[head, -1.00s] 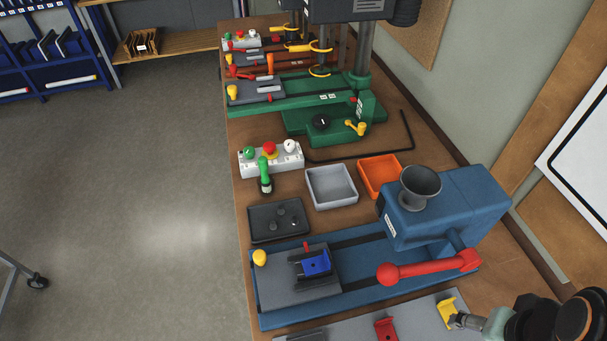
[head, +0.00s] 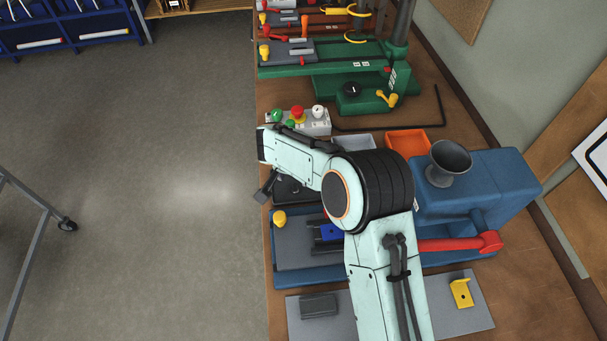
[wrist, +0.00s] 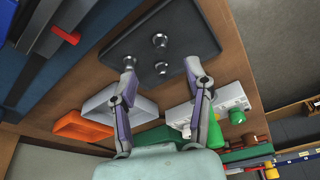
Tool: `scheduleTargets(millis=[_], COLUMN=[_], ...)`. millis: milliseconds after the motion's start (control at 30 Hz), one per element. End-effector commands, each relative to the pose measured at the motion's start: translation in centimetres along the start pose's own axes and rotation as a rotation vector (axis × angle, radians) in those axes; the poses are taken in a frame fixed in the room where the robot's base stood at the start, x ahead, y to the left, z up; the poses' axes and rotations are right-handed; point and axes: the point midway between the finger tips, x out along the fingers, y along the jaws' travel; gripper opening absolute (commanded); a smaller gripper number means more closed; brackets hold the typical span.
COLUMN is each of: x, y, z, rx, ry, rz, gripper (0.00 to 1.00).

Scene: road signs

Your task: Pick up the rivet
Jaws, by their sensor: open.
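Small dark-metal rivets lie on a black tray (wrist: 205,40). In the wrist view, one rivet (wrist: 160,41) is farther up the tray and another rivet (wrist: 162,68) lies between the fingertips' lines. A third (wrist: 130,61) shows at the left fingertip; whether they touch is unclear. My gripper (wrist: 161,70) is open and empty, its two fingers over the tray's near edge. In the head view, my gripper (head: 265,188) is at the left edge of the tray (head: 291,192), most of which my arm hides.
A grey bin (wrist: 120,103) and an orange bin (wrist: 82,126) stand beside the tray. A button box (wrist: 222,104) is near the right finger. The blue press (head: 480,190) with its red lever (head: 455,243) stands close to my arm.

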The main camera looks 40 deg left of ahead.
Motion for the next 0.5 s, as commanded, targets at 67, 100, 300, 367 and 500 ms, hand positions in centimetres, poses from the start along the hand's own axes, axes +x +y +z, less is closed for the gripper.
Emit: scheduleTargets(millis=[67,100,300,367,500], x=[0.7,1.3,4.5,5.3,6.2], y=[-0.3,-0.3,-0.2,-0.2,-0.2], z=[0.1,0.1,0.1,0.1,0.0], rx=[-0.007,-0.006,-0.005,-0.005,-0.007], ry=[0.002,0.002,0.002,0.002,0.004], rz=[-0.002,-0.001,-0.001,-0.002,-0.002], gripper=[0.5,0.5,0.5,0.5,0.5])
